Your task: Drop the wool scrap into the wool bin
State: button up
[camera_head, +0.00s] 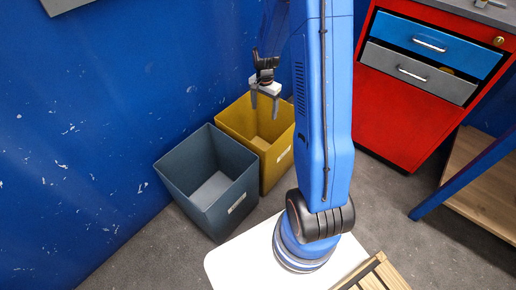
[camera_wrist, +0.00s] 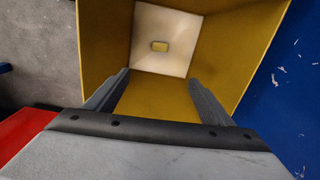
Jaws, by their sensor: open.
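My gripper (camera_head: 264,108) is open and empty over the yellow bin (camera_head: 273,172), with its fingers pointing down into the bin's mouth. In the wrist view the two spread fingers (camera_wrist: 158,78) stand over the yellow bin (camera_wrist: 108,40). A small yellow, flat-looking piece (camera_wrist: 159,46) lies on the pale bottom of the bin, apart from the fingers. It may be the wool scrap, but its material cannot be told. The bin's white label is too small to read in the head view, so I cannot confirm it is the wool bin.
A grey-blue bin (camera_head: 236,200) stands left of the yellow one, by the blue wall (camera_head: 90,120). A red cabinet (camera_head: 400,115) with a blue drawer (camera_head: 425,47) and a grey drawer (camera_head: 415,77) is at right. A wooden shelf (camera_head: 480,185) stands beside it.

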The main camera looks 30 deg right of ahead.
notch_tip(320, 180, up, 17)
jog(key=shift+r, duration=0.2)
dwell(0.5)
dwell(0.3)
